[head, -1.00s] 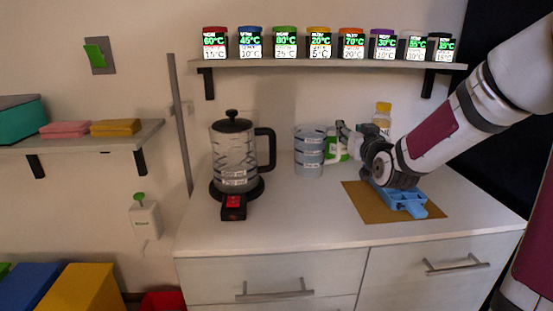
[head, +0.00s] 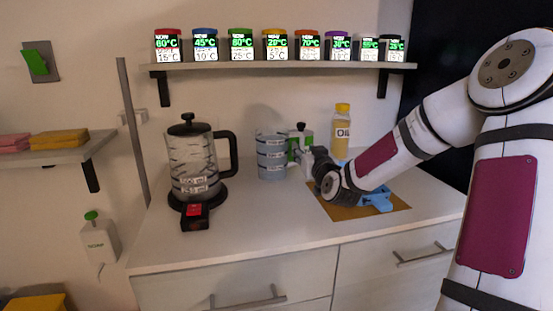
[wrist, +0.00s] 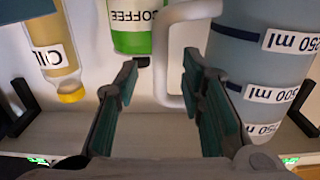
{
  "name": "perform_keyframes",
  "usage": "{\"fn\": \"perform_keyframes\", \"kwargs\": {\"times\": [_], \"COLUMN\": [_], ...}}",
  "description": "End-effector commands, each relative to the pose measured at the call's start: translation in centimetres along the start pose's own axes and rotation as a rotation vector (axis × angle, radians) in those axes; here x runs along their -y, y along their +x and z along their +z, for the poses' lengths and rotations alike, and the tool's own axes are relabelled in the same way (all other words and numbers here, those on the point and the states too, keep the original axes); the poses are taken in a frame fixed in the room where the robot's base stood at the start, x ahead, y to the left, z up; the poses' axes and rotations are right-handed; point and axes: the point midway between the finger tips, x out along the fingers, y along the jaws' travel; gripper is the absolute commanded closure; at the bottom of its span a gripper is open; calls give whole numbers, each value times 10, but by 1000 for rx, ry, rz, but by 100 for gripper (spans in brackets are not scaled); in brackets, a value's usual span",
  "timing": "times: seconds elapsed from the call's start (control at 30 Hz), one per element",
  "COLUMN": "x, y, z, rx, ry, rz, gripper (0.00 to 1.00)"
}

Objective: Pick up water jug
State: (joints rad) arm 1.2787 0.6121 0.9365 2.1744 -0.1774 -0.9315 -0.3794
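The water jug (head: 271,157) is a blue-tinted measuring jug with white ml labels, standing upright on the counter near the back wall. It fills the right side of the wrist view (wrist: 262,55), upside down, with its white handle (wrist: 174,65) facing the fingers. My gripper (wrist: 160,65) is open and empty. The handle's outer bar appears between the fingertips in the picture, but I cannot tell whether it is within their reach. In the head view my gripper (head: 312,160) is right of the jug, partly hidden by my wrist.
A COFFEE container (wrist: 135,28) and an oil bottle (head: 341,138) stand at the back. A clear press-like pitcher (head: 192,162) stands left on a black base. A blue tool (head: 375,198) lies on a brown mat (head: 345,212). A shelf (head: 280,67) with several labelled jars hangs above.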

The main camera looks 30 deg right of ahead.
Motion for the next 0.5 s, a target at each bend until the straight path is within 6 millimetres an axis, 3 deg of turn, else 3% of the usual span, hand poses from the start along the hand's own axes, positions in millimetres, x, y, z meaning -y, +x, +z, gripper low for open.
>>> {"fn": "perform_keyframes", "kwargs": {"times": [0.2, 0.5], "x": [0, 0], "y": [27, 30], "z": [1, 0], "rx": [-1, 0], "ry": [1, 0], "rz": [0, 0], "gripper": [64, 66]}}
